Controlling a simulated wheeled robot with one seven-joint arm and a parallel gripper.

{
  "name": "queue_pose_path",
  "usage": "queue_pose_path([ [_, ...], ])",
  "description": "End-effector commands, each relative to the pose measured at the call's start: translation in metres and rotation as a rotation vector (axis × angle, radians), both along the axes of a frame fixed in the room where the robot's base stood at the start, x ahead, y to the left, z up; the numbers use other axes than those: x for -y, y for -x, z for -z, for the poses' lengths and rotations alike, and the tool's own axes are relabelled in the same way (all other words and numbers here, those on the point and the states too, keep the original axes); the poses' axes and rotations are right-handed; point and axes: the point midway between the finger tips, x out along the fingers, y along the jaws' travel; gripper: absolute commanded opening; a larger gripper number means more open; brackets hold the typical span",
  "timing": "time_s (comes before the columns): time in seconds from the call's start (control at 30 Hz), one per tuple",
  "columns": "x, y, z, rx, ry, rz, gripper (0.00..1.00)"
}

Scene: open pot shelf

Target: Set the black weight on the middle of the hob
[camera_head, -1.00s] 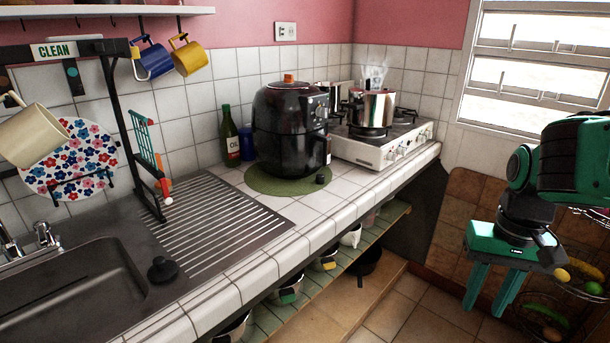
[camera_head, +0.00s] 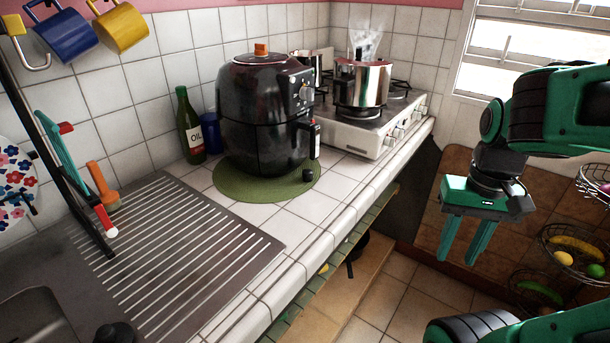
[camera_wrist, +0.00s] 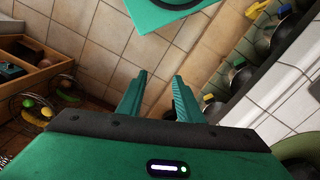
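The white hob (camera_head: 350,138) stands at the far end of the counter with black pan supports on top. A steel pot (camera_head: 362,84) is on its front part, and another pot (camera_head: 306,64) is behind. A small black cylinder (camera_head: 308,175) sits at the right edge of the green mat, beside the air fryer. A black knobbed piece (camera_head: 115,333) is by the sink, cut by the bottom edge; I cannot tell which is the weight. My gripper (camera_head: 461,258) hangs over the floor right of the counter, open and empty. Its parted fingers show in the wrist view (camera_wrist: 159,76).
A black air fryer (camera_head: 262,115) stands on the green mat (camera_head: 232,188), with an oil bottle (camera_head: 190,128) to its left. The ribbed drainer (camera_head: 170,250) is mostly clear. Wire fruit baskets (camera_head: 570,250) stand right of my gripper. Pots line the shelf (camera_wrist: 232,98) below the counter.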

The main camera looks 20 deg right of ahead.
Motion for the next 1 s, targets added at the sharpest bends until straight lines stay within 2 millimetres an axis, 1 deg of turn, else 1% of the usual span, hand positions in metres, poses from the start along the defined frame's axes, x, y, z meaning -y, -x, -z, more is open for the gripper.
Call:
queue_pose_path([
  [0.03,0.000,-0.001,0.000,0.001,0.000,-0.003,0.42],
  [0.07,0.000,0.006,-0.004,0.013,0.000,-0.011,0.42],
  [0.1,0.000,0.004,-0.005,0.026,0.000,-0.028,0.42],
  [0.17,-0.001,-0.009,-0.006,0.050,0.000,-0.079,0.42],
  [0.27,-0.005,-0.054,-0.008,0.121,-0.004,-0.231,0.42],
  [0.3,-0.009,-0.077,-0.009,0.161,-0.006,-0.310,0.42],
  [0.37,-0.018,-0.116,-0.011,0.236,-0.010,-0.442,0.42],
  [0.4,-0.026,-0.143,-0.013,0.289,-0.015,-0.531,0.42],
  [0.47,-0.040,-0.181,-0.017,0.372,-0.018,-0.657,0.42],
  [0.5,-0.050,-0.204,-0.019,0.427,-0.021,-0.735,0.42],
  [0.6,-0.077,-0.254,-0.027,0.556,-0.027,-0.902,0.42],
  [0.7,-0.098,-0.289,-0.034,0.665,-0.031,-1.019,0.42],
  [0.8,-0.114,-0.311,-0.040,0.738,-0.033,-1.090,0.42],
  [0.87,-0.119,-0.319,-0.042,0.765,-0.032,-1.115,0.42],
  [1.0,-0.128,-0.330,-0.034,0.785,-0.033,-1.134,0.42],
])
